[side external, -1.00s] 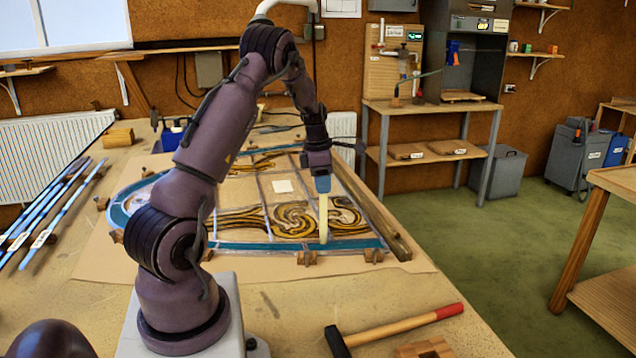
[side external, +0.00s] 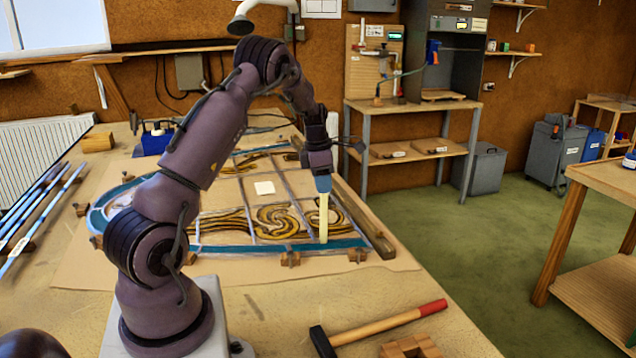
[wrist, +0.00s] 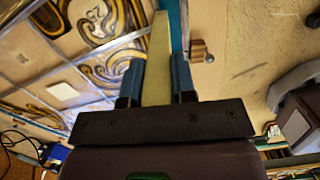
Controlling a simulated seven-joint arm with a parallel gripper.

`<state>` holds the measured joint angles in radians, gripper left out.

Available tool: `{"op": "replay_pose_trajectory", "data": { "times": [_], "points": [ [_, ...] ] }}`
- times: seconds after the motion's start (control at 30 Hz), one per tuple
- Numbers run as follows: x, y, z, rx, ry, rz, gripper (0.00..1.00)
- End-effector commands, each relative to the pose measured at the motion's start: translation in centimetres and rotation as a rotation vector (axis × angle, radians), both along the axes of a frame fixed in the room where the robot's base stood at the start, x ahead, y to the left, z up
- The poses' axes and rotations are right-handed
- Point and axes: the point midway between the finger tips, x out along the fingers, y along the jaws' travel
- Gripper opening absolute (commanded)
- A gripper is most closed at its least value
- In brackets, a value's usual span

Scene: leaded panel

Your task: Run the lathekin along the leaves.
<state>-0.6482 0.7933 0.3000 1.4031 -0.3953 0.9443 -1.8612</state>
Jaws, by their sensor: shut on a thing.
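My gripper (side external: 322,184) is shut on the lathekin (side external: 323,218), a pale yellow flat stick pointing down. The stick's lower end is at the blue front border of the leaded panel (side external: 280,247), toward its right corner; I cannot tell whether it touches. The panel has dark and amber swirled glass divided by grey lead strips (side external: 246,212), whose leaves are too small to make out. In the wrist view, the lathekin (wrist: 157,70) runs between the blue fingers of my gripper (wrist: 158,78), beside the blue border (wrist: 177,30).
Small wooden blocks (side external: 290,259) sit along the panel's front edge, and a wooden batten (side external: 362,222) along its right side. Blue-and-dark strips (side external: 38,205) lie at left. Bare bench lies between panel and hammer.

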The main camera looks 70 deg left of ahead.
Motion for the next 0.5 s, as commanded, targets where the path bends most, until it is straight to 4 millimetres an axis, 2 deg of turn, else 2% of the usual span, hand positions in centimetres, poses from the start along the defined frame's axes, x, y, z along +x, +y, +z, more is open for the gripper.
{"op": "replay_pose_trajectory", "data": {
  "times": [0.5],
  "points": [
    [2.4,-0.5,-0.1,-0.001,-0.001,-0.002,0.0]
  ]
}}
